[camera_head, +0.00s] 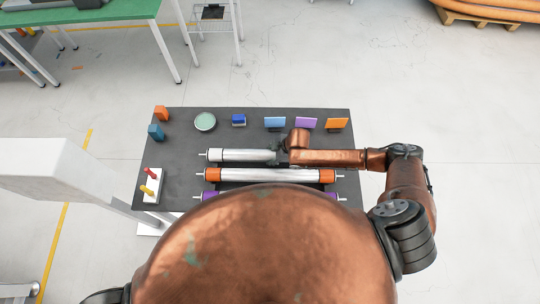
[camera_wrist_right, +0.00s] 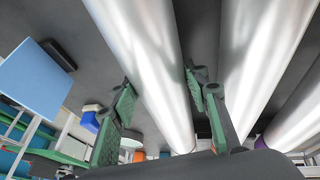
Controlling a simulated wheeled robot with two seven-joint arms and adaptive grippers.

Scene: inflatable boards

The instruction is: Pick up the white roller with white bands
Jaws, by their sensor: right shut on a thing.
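The white roller with white bands (camera_head: 242,155) lies crosswise, farthest back of the rollers on the dark table. Its left end and thin axle show in the head view; its right part is hidden by my right arm. My right gripper (camera_head: 284,153) is at the roller, right of its middle. In the right wrist view, the green-padded fingers of that gripper (camera_wrist_right: 162,98) stand on both sides of the white roller (camera_wrist_right: 145,55) and are shut on it. I cannot tell whether the roller is clear of its support. My left gripper is not in view.
A roller with orange bands (camera_head: 265,175) lies just in front, then one with purple bands (camera_head: 209,196), mostly hidden by my body. Along the back of the table (camera_head: 180,180) stand a green round dish (camera_head: 205,121), a blue block (camera_head: 239,120) and coloured panels (camera_head: 306,123).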

